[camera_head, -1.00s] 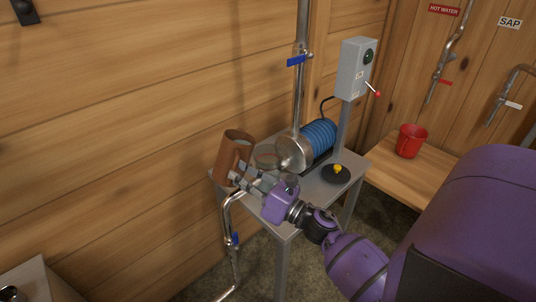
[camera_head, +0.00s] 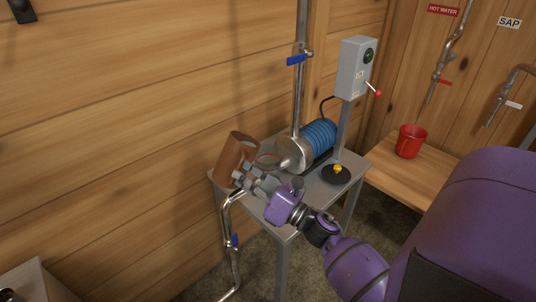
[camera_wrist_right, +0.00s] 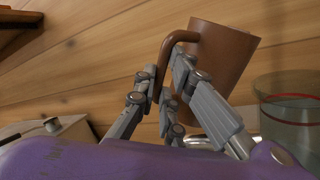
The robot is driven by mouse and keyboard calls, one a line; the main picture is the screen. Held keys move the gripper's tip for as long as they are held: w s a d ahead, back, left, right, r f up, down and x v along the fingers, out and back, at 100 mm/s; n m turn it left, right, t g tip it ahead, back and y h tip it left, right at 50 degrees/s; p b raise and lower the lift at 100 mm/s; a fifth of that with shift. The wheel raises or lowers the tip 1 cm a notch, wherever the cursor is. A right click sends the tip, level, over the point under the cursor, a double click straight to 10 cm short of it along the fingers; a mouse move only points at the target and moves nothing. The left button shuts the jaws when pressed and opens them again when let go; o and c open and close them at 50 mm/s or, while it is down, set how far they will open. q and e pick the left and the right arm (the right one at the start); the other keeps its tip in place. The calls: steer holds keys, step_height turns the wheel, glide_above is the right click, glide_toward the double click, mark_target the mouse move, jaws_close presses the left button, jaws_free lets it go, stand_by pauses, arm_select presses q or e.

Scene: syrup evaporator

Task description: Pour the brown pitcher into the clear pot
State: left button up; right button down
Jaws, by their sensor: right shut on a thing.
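The brown pitcher (camera_head: 233,160) is held above the left end of the small metal table, tilted to the right in the head view. My right gripper (camera_head: 243,178) is shut on its handle; the right wrist view shows the fingers around the handle of the pitcher (camera_wrist_right: 226,75). The clear pot (camera_head: 267,161) stands on the table just right of the pitcher, partly behind it and the gripper. In the right wrist view the clear pot (camera_wrist_right: 290,112) is at the right edge, apart from the pitcher. Any liquid is not visible. My left gripper is not in view.
A blue ribbed motor pump (camera_head: 318,138) stands behind the pot on the metal table (camera_head: 283,217). A black disc with a yellow knob (camera_head: 337,172) lies at its right. A grey switch box (camera_head: 357,68) rises behind. A red mug (camera_head: 411,140) stands on the wooden bench.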

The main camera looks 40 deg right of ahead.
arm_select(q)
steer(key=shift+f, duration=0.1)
arm_select(e)
steer(key=shift+d+r+m+t, duration=0.3)
steer(key=shift+d+m+t, duration=0.15)
steer(key=shift+m, duration=0.15)
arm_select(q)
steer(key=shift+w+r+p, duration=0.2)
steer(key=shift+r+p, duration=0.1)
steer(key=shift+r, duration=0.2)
arm_select(e)
steer(key=shift+d+r+m+t, duration=0.3)
steer(key=shift+r+m+t, duration=0.15)
steer(key=shift+r+m, duration=0.4)
steer(key=shift+d+f+m+t+h, duration=0.15)
steer(key=shift+m+t+h, duration=0.35)
steer(key=shift+m, duration=0.55)
stand_by(0.6)
